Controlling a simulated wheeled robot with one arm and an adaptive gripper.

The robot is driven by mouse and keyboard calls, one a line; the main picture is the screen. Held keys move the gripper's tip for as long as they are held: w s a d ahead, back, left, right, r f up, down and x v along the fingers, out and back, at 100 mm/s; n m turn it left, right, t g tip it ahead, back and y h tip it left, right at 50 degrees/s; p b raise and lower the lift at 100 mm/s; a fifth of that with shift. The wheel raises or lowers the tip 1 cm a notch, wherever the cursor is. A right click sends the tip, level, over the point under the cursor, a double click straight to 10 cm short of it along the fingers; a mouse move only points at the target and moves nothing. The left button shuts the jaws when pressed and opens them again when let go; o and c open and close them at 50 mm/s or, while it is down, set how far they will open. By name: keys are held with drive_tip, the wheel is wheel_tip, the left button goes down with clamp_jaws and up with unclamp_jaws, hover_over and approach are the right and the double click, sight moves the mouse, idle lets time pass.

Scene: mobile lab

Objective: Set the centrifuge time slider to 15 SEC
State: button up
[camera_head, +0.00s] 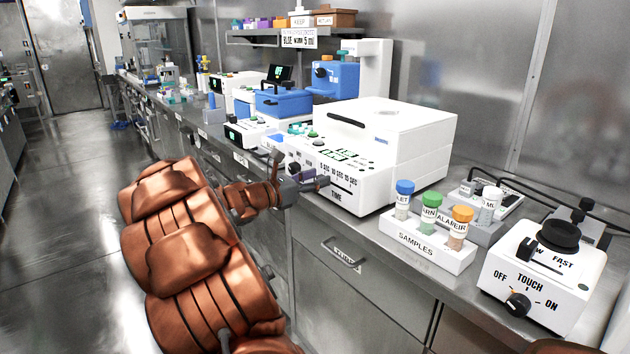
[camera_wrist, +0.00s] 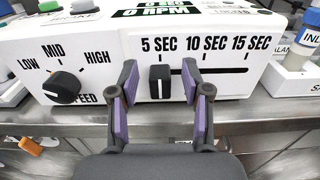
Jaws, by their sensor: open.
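The white centrifuge (camera_head: 385,135) stands on the steel bench, and its front panel (camera_wrist: 225,85) fills the top of the wrist view. The black time slider knob (camera_wrist: 160,83) stands at the left end of its slot, below the 5 SEC label. The 15 SEC label (camera_wrist: 252,44) is at the slot's right end. My gripper (camera_wrist: 158,82) is open, with one purple-padded finger on each side of the knob; I cannot tell whether either finger touches it. In the head view my gripper (camera_head: 318,182) is at the panel's front, where the knob is hard to make out.
A speed dial (camera_wrist: 65,87) marked LOW, MID and HIGH is left of my fingers. The samples rack (camera_head: 425,243) with capped tubes and a white mixer (camera_head: 540,275) stand to the right on the bench. The aisle floor (camera_head: 70,200) at left is clear.

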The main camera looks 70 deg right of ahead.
clamp_jaws()
idle(0.5)
